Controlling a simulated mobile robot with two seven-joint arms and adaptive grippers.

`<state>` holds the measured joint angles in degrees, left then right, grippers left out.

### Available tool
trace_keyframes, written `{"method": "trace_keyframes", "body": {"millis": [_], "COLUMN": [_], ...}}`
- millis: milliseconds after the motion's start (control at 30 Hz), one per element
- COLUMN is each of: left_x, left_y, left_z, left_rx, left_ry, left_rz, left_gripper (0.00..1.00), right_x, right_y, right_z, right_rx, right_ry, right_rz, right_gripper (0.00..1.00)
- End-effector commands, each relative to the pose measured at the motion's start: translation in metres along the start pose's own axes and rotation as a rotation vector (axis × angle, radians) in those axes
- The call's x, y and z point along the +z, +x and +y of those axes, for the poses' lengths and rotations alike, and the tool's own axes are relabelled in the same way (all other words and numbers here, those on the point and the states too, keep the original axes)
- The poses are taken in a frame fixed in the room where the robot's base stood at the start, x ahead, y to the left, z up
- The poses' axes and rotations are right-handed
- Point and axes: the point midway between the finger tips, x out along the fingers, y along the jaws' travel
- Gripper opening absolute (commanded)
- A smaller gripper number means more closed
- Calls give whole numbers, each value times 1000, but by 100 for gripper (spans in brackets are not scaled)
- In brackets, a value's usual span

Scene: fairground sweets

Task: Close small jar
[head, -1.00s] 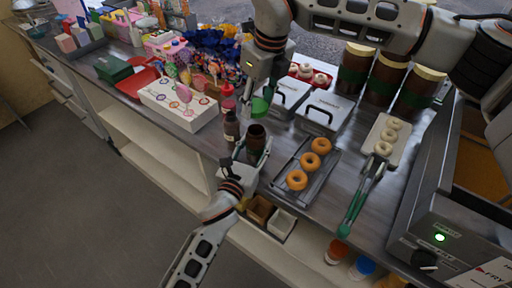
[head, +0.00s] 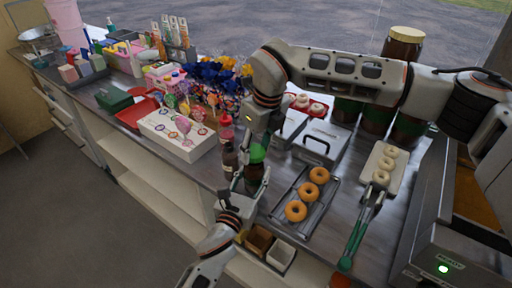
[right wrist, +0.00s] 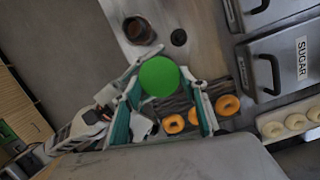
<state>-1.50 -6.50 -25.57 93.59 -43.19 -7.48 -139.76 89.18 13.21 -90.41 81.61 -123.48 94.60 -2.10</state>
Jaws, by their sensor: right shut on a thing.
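The small jar (head: 254,172) is dark brown and upright at the counter's front edge. My left gripper (head: 246,190) has its fingers on both sides of the jar and appears shut on it. My right gripper (head: 258,147) comes down from above, shut on the green lid (head: 257,153). The lid is right over the jar's mouth; I cannot tell whether it is seated or slightly above. In the right wrist view the round lid (right wrist: 158,77) sits between the fingers and hides the jar's mouth.
A tray with doughnuts (head: 318,176) and metal lidded boxes (head: 318,147) are to the right. A white lollipop stand (head: 176,146) is to the left. Large brown jars (head: 402,48) stand at the back.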

Motion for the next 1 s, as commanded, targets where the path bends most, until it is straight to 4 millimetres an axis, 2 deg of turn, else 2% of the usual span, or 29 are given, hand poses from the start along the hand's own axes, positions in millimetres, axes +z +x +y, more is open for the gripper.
{"method": "trace_keyframes", "body": {"millis": [500, 1000], "left_x": [0, -1], "left_y": [0, 0], "left_z": [0, 0], "left_rx": [0, 0], "left_ry": [0, 0], "left_rz": [1, 1], "left_gripper": [2, 2], "right_x": [-4, -4], "right_y": [18, 18], "right_z": [0, 0], "right_rx": [-1, -1], "right_ry": [3, 3], "right_rz": [0, 0], "right_gripper": [34, 34]}}
